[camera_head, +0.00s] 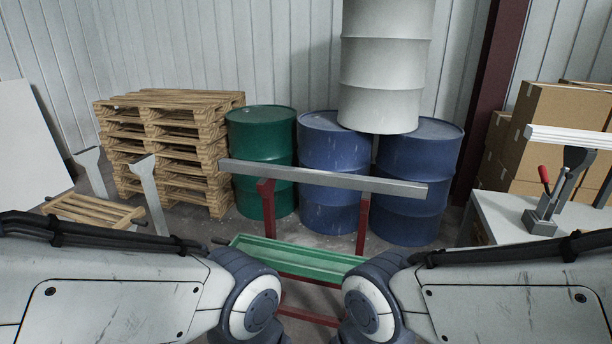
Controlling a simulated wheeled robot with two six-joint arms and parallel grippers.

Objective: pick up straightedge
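A long grey metal bar, which looks like the straightedge (320,178), lies across the top of a red stand (362,225) in the middle of the view. It slopes slightly down to the right, and both ends stick out past the stand's posts. My two arms come in from the lower left and lower right, with their joints close together at the bottom centre. Neither gripper shows.
A green tray (300,260) sits low on the stand. Green (262,160), blue (335,150) and white (385,60) drums stand behind. Wooden pallets (170,140) are stacked left. A table (500,220) at right carries a red-handled clamp (545,205). Cartons (550,125) stand behind it.

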